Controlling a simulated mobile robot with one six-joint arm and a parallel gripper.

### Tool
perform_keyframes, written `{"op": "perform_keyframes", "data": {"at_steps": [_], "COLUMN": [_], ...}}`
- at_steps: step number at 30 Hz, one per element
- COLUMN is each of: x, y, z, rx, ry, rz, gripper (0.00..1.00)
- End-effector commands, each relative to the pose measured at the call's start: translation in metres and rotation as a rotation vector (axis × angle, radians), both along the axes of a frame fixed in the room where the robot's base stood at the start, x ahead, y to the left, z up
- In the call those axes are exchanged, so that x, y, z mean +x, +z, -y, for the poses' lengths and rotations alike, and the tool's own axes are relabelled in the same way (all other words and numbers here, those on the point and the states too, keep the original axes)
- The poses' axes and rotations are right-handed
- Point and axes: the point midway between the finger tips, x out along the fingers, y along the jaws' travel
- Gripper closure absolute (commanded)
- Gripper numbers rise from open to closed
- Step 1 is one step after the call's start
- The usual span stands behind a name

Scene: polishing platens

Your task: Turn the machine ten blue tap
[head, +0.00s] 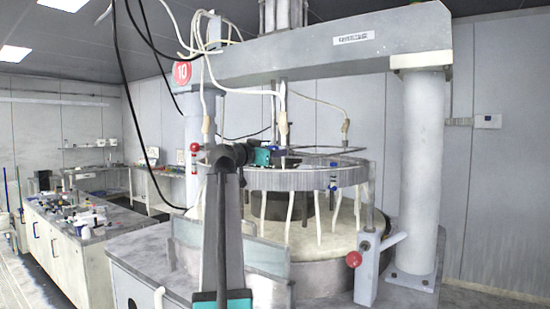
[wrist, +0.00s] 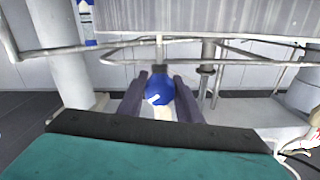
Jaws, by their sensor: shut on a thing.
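The blue tap (wrist: 160,88) is a round blue knob with a small white mark, under a pipe in the wrist view. My gripper (wrist: 158,90) has its two dark fingers on either side of the knob and is shut on it. Machine ten (head: 410,35) carries a red round sign (head: 182,73) with the number 10.
A metal ring (head: 310,178) with several white hoses hangs above the round platen (head: 330,240). A thick column (head: 422,170) stands at the right. A cluttered bench (head: 60,240) is at the left.

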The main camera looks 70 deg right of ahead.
Motion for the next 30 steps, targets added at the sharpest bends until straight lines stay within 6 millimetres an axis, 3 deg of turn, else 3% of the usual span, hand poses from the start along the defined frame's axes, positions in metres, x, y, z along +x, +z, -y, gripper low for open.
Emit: {"op": "perform_keyframes", "data": {"at_steps": [30], "x": [-0.0009], "y": [-0.0038], "z": [-0.0001], "rx": [-0.086], "ry": [-0.003], "rz": [0.338], "gripper": [0.91]}}
